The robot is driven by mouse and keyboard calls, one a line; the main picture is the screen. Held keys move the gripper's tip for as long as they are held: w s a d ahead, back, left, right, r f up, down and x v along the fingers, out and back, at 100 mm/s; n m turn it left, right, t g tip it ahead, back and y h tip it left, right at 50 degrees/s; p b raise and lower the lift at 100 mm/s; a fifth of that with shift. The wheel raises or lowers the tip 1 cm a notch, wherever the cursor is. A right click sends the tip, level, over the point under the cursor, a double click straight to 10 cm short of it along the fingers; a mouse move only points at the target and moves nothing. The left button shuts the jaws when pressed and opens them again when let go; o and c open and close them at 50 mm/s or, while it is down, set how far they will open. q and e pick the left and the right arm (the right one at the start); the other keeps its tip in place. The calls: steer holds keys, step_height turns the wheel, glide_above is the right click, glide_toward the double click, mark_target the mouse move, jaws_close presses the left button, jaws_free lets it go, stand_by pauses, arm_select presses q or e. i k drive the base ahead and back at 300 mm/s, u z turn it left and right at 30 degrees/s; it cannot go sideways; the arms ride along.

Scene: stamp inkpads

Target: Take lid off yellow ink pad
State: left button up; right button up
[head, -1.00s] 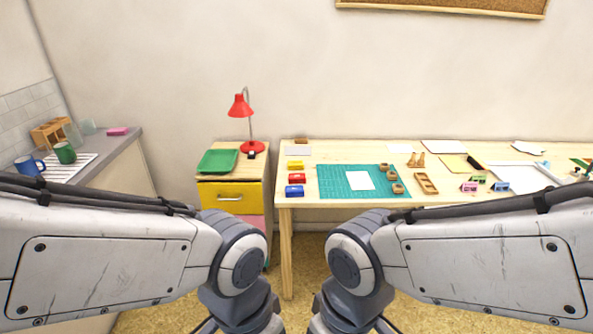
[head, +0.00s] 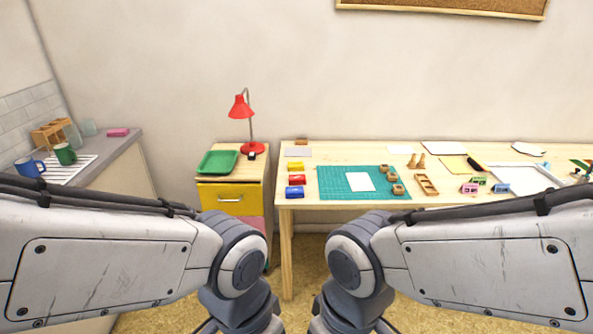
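The yellow ink pad (head: 295,166) sits near the left end of the wooden table, at the back of a short column of pads. A red ink pad (head: 296,180) and a blue ink pad (head: 294,192) lie in front of it. The yellow pad looks closed, but it is too small to make out the lid's edge. Both my arms are in the foreground, folded low and well short of the table. Neither gripper's fingers show in the head view.
A green cutting mat (head: 334,188) with a white card (head: 359,181) and several wooden stamps lies right of the pads. A wooden tray (head: 425,185) is further right. A yellow-drawered cabinet (head: 230,197) with a red lamp (head: 240,108) and green tray (head: 217,162) stands left. Floor shows before the table.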

mark_target(294, 165)
steer(key=i, duration=2.5)
